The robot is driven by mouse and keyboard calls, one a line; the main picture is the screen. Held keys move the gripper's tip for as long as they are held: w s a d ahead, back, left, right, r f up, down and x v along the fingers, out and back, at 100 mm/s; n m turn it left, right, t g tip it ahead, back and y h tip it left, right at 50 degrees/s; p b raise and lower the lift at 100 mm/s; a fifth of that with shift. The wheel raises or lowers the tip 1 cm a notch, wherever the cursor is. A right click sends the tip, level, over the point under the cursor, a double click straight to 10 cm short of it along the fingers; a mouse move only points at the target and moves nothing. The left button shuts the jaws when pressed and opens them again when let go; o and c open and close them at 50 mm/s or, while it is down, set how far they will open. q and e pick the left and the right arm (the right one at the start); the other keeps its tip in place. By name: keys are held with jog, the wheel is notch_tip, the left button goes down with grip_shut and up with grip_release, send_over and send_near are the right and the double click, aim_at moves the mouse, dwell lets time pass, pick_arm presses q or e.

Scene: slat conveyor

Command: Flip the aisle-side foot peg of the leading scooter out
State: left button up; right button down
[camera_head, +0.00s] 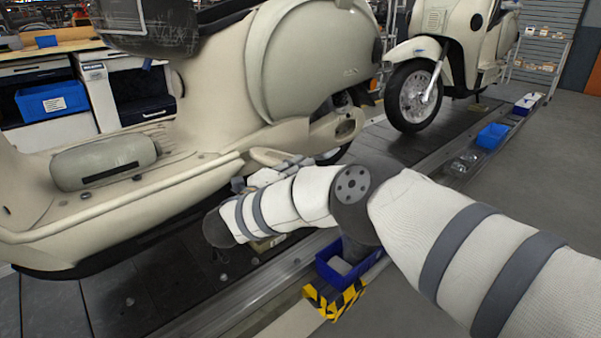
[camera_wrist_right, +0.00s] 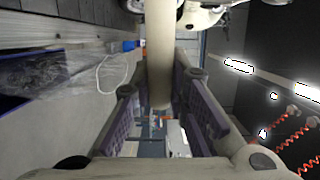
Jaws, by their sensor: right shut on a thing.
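A cream scooter (camera_head: 290,70) fills the left and middle of the head view, standing on the dark slat conveyor. Its foot peg (camera_head: 262,154) is a short cream piece low on the near side, beneath the rear body. My right gripper (camera_head: 285,166) is at the peg, partly hidden by my own wrist. In the right wrist view, the cream peg (camera_wrist_right: 160,65) runs in from the top between the purple-padded fingers of the right gripper (camera_wrist_right: 162,100), which is shut on it. How far the peg is swung out is hard to tell. My left gripper is not in view.
A second scooter (camera_head: 440,60) stands farther along the conveyor (camera_head: 140,300). A blue bin (camera_head: 338,268) on a yellow-black striped support is below my right wrist. Another blue bin (camera_head: 492,136) sits along the conveyor edge. The grey aisle floor (camera_head: 530,190) at right is clear.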

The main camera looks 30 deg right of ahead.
jog(key=shift+a, duration=0.1)
jog(key=c, duration=1.6)
grip_release()
jog(key=shift+o, duration=0.2)
jog(key=v, duration=1.2)
jog(key=shift+f, duration=0.15)
